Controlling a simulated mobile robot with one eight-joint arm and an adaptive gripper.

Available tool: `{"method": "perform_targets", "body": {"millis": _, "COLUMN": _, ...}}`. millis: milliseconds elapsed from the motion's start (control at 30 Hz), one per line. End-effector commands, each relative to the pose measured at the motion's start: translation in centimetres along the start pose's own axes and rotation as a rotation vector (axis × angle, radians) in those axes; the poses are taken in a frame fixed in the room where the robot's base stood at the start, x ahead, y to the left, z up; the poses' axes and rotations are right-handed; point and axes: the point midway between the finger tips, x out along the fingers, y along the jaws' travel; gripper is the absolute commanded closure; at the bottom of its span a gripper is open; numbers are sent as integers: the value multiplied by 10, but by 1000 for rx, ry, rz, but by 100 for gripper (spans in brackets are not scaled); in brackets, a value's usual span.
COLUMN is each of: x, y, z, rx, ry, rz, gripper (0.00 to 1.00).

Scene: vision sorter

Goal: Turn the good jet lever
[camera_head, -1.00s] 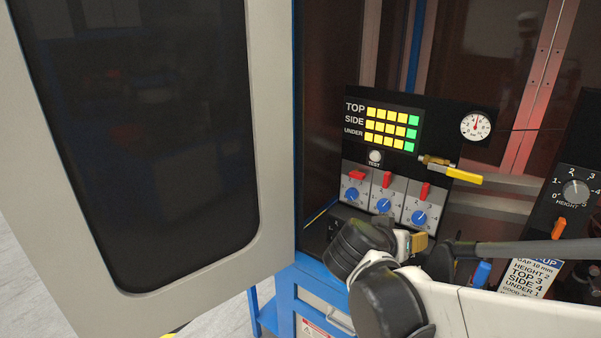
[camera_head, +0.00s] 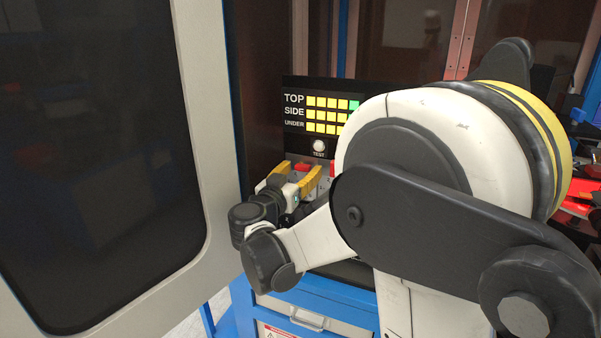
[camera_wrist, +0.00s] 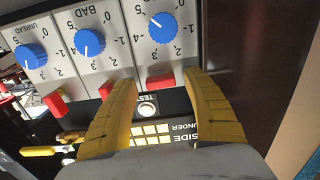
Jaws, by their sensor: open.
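In the wrist view, upside down, three dial panels each carry a blue knob and a red lever. Two panels read UNREAD and BAD; the third panel's (camera_wrist: 186,50) label is out of frame, so I cannot read whether it says GOOD. Its red lever (camera_wrist: 160,82) lies crosswise; the BAD lever (camera_wrist: 105,88) and UNREAD lever (camera_wrist: 55,103) point lengthwise. My gripper (camera_wrist: 160,78) is open, its yellow fingers on either side of the crosswise lever; contact cannot be told.
The round TEST button (camera_wrist: 147,109) lies between my fingers, beyond the lever. The light board (camera_head: 325,115) stands above the panels. The open cabinet door (camera_head: 205,120) stands close at left. A yellow valve handle (camera_wrist: 38,151) shows at the wrist view's lower left.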

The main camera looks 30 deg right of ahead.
Motion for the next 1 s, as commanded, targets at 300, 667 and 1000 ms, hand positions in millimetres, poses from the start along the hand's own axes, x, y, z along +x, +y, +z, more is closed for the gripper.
{"method": "perform_targets", "body": {"millis": 300, "x": 15, "y": 0, "z": 0, "rx": 0, "ry": 0, "rz": 0, "gripper": 41}}
{"method": "perform_targets", "body": {"millis": 667, "x": 14, "y": 0, "z": 0, "rx": 0, "ry": -1, "rz": 0, "gripper": 94}}
{"method": "perform_targets", "body": {"millis": 1000, "x": 14, "y": 0, "z": -1, "rx": -24, "ry": 0, "rz": 0, "gripper": 95}}
